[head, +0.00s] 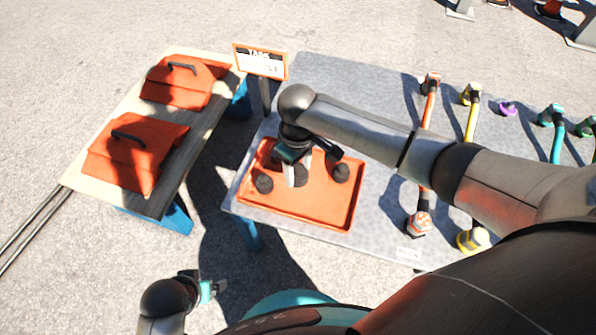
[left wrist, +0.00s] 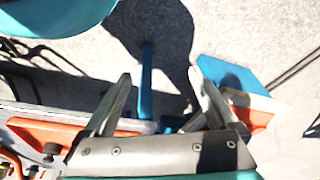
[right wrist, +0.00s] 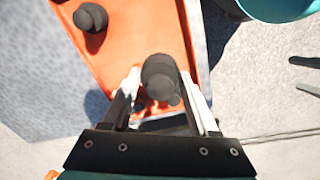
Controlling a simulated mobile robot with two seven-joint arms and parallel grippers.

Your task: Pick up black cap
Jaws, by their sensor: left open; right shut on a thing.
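My right gripper (head: 291,178) is over the orange tray (head: 318,213), pointing down. It is shut on a black cap (right wrist: 158,72), which sits between the two fingers in the right wrist view. In the head view that cap is partly hidden by the gripper, and I cannot tell if it still touches the tray.
The grey table (head: 385,225) carries orange, yellow and teal cables (head: 470,115) on the right and a purple piece (head: 507,109). An orange sign (head: 260,62) stands behind the tray. A wooden table (head: 150,205) at left holds two orange lidded boxes (head: 135,155).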

